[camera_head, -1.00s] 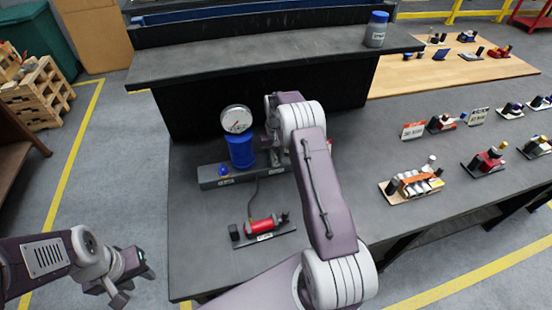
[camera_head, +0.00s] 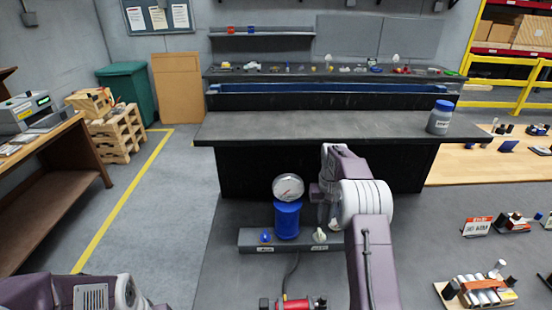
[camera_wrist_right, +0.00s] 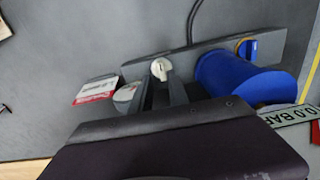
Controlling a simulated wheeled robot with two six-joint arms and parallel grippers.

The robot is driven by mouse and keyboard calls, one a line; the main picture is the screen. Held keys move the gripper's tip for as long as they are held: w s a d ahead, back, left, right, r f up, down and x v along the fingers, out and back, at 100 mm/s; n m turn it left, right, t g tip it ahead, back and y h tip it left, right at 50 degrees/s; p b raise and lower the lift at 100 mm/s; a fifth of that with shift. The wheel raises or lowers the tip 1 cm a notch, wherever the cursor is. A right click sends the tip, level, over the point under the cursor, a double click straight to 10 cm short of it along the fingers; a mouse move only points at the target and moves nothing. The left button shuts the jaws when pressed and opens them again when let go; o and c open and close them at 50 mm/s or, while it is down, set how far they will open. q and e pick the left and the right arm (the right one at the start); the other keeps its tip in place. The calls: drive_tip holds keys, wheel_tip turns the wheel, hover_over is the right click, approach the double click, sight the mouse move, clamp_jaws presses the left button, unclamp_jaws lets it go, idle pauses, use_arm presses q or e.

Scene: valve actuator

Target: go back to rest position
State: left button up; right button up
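The valve unit is a grey base bar (camera_head: 256,242) with a blue cylinder (camera_head: 287,222), a round dial gauge (camera_head: 288,188), a blue knob (camera_head: 266,236) and a white knob (camera_head: 319,236). My right gripper (camera_head: 328,212) is right of the gauge, above the white-knob end, partly hidden by its arm. In the right wrist view its two dark fingers (camera_wrist_right: 161,92) stand apart, with the white knob (camera_wrist_right: 161,68) beyond them; I cannot tell whether they touch it. The blue knob (camera_wrist_right: 247,48) and blue cylinder (camera_wrist_right: 232,78) are at right. My left forearm shows bottom left; its gripper is cut off.
A red cylinder device (camera_head: 292,303) is at the front. Behind stands a raised dark shelf (camera_head: 330,126) with a jar (camera_head: 440,118). Small assemblies and a red-and-white sign (camera_head: 478,226) lie at right. Open floor (camera_head: 165,210) is at left.

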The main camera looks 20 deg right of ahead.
drive_tip(key=s+a+n, duration=0.1)
drive_tip(key=s+a, duration=0.4)
drive_tip(key=s, duration=0.3)
drive_tip(key=s+a+f, duration=0.1)
drive_tip(key=s+a, duration=0.4)
drive_tip(key=s, duration=0.3)
drive_tip(key=s+a+n+t, duration=0.1)
drive_tip(key=s+a, duration=0.4)
drive_tip(key=s, duration=0.3)
drive_tip(key=shift+s+f+n+b, duration=0.2)
drive_tip(key=shift+f+n+b, duration=0.1)
drive_tip(key=shift+f+b, duration=0.1)
drive_tip(key=shift+d, duration=0.1)
